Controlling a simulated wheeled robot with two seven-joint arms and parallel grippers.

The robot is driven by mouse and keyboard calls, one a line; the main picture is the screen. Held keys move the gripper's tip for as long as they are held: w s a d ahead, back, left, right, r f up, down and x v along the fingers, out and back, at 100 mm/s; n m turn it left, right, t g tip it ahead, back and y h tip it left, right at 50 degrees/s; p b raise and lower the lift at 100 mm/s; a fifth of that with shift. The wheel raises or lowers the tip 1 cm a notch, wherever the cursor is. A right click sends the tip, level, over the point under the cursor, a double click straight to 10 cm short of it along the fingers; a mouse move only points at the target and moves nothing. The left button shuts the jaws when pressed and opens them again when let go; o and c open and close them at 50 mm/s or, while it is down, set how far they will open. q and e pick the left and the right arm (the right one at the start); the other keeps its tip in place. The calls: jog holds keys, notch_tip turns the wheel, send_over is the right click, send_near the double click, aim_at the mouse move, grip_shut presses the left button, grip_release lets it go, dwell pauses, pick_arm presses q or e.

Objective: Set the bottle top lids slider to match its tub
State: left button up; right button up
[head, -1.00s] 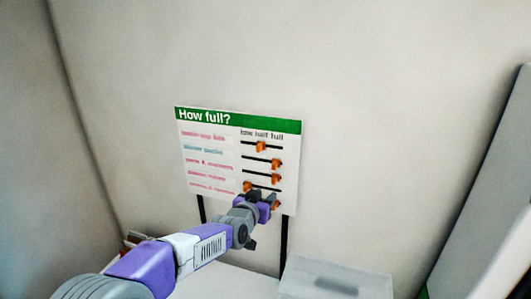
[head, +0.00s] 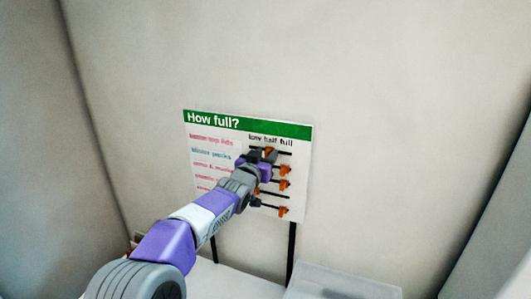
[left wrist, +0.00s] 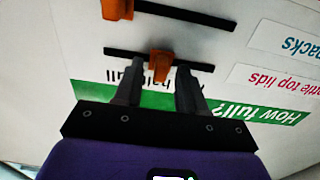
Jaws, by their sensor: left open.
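The "How full?" board (head: 211,150) stands upright against the wall, with labels on its left and slider tracks on its right. The bottle top lids row is the top one. Its orange slider knob (left wrist: 161,66) sits near the middle of its black track (left wrist: 125,53), under "half". The bottle top lids label (left wrist: 258,80) shows upside down in the left wrist view. My left gripper (head: 264,155) is open at this top row and partly hides it in the head view. Its fingertips (left wrist: 157,72) are on either side of the knob; contact cannot be told. My right gripper is not in view.
Lower rows carry more orange knobs, such as the second one (head: 285,170), close below my gripper. A translucent tub (head: 340,283) stands on the white surface at the bottom right; its contents cannot be told. Grey panels rise at both sides.

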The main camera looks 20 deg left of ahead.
pick_arm(q)
jog(key=shift+w+f, duration=0.1)
jog(key=shift+w, duration=0.1)
jog(key=shift+c, duration=0.3)
grip_shut()
